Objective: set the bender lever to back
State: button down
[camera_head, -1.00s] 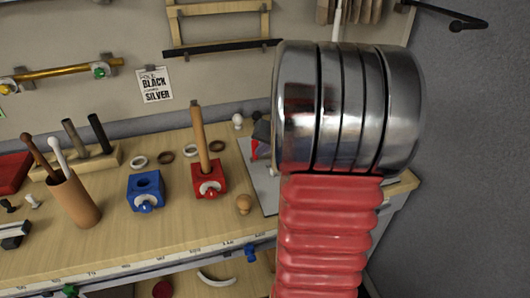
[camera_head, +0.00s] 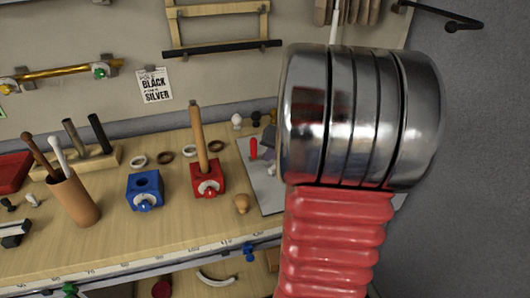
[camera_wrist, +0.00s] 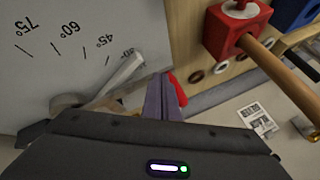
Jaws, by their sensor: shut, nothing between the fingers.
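The bender plate (camera_wrist: 60,45) fills the left of the wrist view, with angle marks from 75° downward. A pale grey bar (camera_wrist: 122,75) runs across it. A red grip (camera_wrist: 178,90), apparently the lever's handle, shows just right of my gripper (camera_wrist: 163,80). My gripper is shut with nothing between its fingers. It is close beside the red grip; I cannot tell whether they touch. In the head view the red grip (camera_head: 253,149) stands upright over the grey plate (camera_head: 264,190). My arm hides most of the bender there.
Left of the plate stand a red block (camera_head: 207,180) with a wooden rod, a blue block (camera_head: 145,190) and a brown cup (camera_head: 73,198) of sticks. The back wall carries racks and a sign (camera_head: 155,86).

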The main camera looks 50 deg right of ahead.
jog(key=s+a+r, duration=0.4)
jog(key=r, duration=0.4)
jog(key=shift+s, duration=0.3)
dwell(0.4)
jog(key=s+a+n, duration=0.2)
jog(key=a+n, duration=0.1)
jog(key=a, duration=0.7)
jog(key=s+a+r+n+g, duration=0.1)
jog(key=s+a+n, duration=0.2)
jog(key=a, duration=0.8)
jog(key=s+a+n+y, duration=0.1)
jog(key=a+n, duration=0.4)
jog(key=a, duration=0.6)
jog(key=shift+s+r+g, duration=0.3)
jog(key=shift+s+r, duration=0.1)
jog(key=shift+s, duration=0.5)
